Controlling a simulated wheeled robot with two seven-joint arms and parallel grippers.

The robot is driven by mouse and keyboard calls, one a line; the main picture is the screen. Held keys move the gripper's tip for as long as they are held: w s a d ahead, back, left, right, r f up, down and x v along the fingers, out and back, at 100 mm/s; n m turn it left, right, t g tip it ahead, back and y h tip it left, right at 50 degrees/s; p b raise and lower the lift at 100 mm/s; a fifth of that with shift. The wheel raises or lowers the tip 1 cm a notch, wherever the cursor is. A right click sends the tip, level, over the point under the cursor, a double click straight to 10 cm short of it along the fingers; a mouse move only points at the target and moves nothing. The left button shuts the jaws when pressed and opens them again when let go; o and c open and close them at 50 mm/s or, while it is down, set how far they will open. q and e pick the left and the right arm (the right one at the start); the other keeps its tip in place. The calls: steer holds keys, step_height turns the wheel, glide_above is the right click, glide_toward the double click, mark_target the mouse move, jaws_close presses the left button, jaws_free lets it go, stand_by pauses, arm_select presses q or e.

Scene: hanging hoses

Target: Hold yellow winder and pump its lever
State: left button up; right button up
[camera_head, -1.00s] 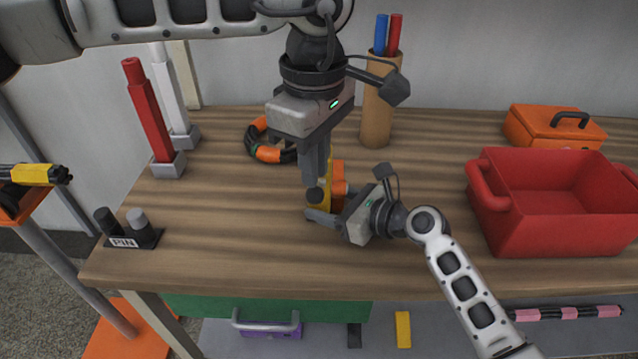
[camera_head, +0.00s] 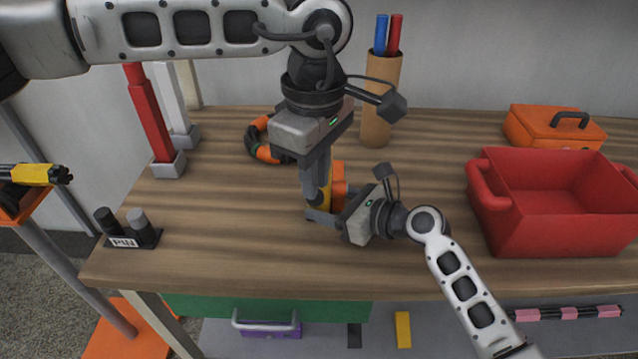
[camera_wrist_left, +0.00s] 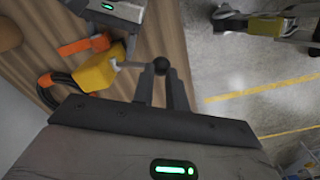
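The yellow winder (camera_head: 325,197) with its orange part stands on the wooden table and is partly hidden by both grippers. My right gripper (camera_head: 333,205) comes in from the right and is shut on the winder. In the left wrist view the winder (camera_wrist_left: 100,72) has a thin lever ending in a dark ball knob (camera_wrist_left: 160,65). My left gripper (camera_head: 316,188) points down from above at the winder. In its wrist view the left fingertips (camera_wrist_left: 161,78) are on either side of the knob; I cannot tell whether they press on it.
A red bin (camera_head: 550,215) and an orange box (camera_head: 552,130) stand at the right. A cardboard tube (camera_head: 378,115) with blue and red sticks and an orange-black hose (camera_head: 262,150) are behind the grippers. A black pin holder (camera_head: 130,238) is at the left front.

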arm_select(q)
steer(key=shift+s+a+f, duration=0.1)
steer(key=shift+s+f, duration=0.15)
steer(key=shift+f, duration=0.35)
steer(key=shift+s+f, duration=0.2)
steer(key=shift+f, duration=0.5)
